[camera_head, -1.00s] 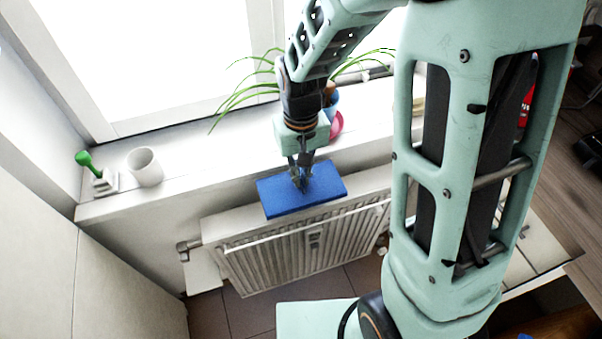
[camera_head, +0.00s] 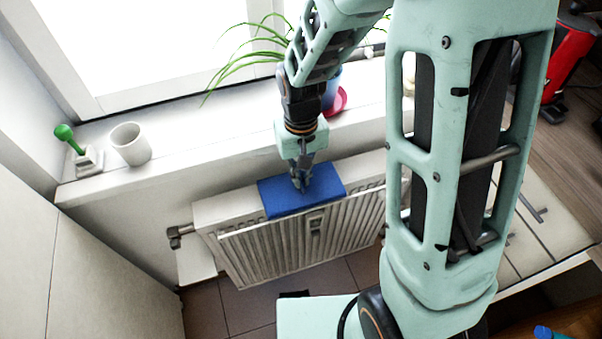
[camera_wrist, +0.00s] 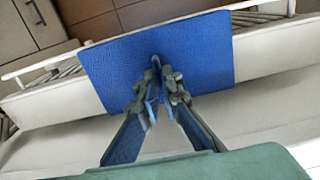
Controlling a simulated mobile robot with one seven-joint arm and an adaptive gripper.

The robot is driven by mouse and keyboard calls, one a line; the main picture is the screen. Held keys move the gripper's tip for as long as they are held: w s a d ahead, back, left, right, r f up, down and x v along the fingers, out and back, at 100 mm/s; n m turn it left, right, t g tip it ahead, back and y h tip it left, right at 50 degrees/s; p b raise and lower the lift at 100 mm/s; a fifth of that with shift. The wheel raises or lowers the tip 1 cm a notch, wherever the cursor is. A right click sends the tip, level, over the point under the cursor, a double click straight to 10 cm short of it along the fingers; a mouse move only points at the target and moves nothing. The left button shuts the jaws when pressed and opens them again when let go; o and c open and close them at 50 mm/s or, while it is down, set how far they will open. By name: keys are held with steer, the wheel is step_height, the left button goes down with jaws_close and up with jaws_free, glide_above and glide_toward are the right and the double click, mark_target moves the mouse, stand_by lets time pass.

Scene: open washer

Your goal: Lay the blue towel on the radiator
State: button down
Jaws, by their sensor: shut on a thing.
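The blue towel (camera_head: 326,187) is a flat rectangle at the top of the white radiator (camera_head: 262,250) under the window sill. In the head view it lies across the radiator's top, its front edge over the top of the ribbed front. My gripper (camera_head: 302,186) points down at the towel's middle and is shut on it. In the wrist view the towel (camera_wrist: 205,55) spreads beyond the fingertips of my gripper (camera_wrist: 157,75), with the radiator's top (camera_wrist: 50,105) on both sides. Whether its full weight rests on the radiator cannot be told.
The sill behind holds a white cup (camera_head: 131,145), a green-handled brush in a holder (camera_head: 75,145) and a potted plant (camera_head: 245,55), partly hidden by my arm. A valve (camera_head: 177,236) sticks out at the radiator's left. Tiled floor lies below.

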steer(key=shift+f+b, duration=0.3)
steer(key=shift+f, duration=0.1)
stand_by(0.5)
steer(key=c, duration=2)
jaws_free()
steer(key=shift+c, duration=0.2)
step_height(320, 180, up, 12)
